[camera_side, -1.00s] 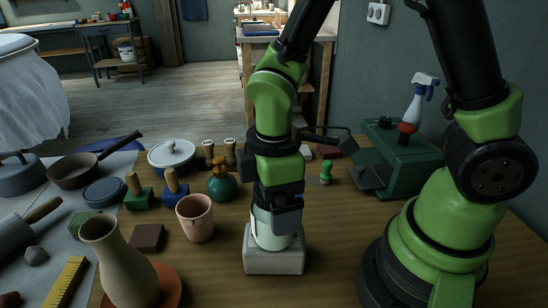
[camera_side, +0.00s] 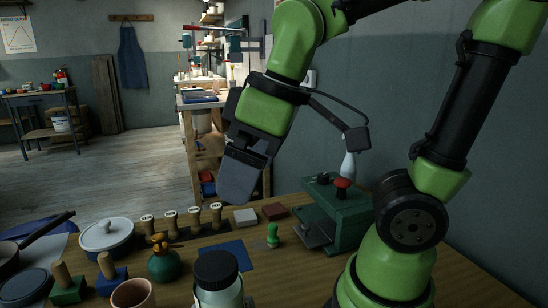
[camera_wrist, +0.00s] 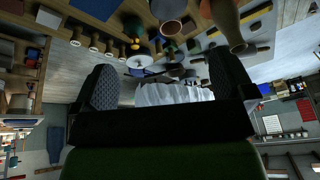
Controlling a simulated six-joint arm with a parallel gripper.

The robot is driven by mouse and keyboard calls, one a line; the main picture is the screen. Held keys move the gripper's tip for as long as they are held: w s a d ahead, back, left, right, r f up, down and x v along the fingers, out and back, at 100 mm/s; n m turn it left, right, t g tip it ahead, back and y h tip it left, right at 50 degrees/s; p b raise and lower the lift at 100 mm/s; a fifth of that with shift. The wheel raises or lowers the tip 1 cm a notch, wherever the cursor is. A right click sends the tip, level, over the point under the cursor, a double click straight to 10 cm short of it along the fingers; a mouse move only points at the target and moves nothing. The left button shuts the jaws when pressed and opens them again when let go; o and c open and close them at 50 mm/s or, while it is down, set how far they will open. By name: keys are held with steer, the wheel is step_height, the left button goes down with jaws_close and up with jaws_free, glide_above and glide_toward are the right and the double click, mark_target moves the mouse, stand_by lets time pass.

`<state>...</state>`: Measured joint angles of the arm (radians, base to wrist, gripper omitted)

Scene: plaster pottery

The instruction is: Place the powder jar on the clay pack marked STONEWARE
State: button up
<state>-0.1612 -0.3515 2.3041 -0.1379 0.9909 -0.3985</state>
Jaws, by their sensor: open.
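The powder jar (camera_side: 220,290), pale with a black lid, stands upright at the bottom edge of the side view. Its lower part is cut off, so what it rests on now cannot be seen. My gripper (camera_side: 241,182) is open and empty, well above and behind the jar in the picture, clear of it. In the wrist view both fingers (camera_wrist: 165,88) are spread with only background between them. I cannot make out the jar for sure there. No STONEWARE marking is readable in either view.
A teal pot (camera_side: 163,264), a pinkish cup (camera_side: 133,294) and a white lidded pot (camera_side: 105,235) stand left of the jar. Several wooden-handled stamps (camera_side: 194,220) line up behind. A green machine (camera_side: 335,222) stands at right. A blue sheet (camera_side: 226,256) lies flat.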

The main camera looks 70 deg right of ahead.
steer(key=s+m+t, duration=0.1)
steer(key=m, duration=0.1)
steer(key=s+d+r+m+t, duration=0.1)
steer(key=m, duration=0.1)
steer(key=s+d+r+m+t, duration=0.1)
steer(key=s+m, duration=0.1)
steer(key=shift+m+t, duration=0.3)
steer(key=shift+m, duration=0.1)
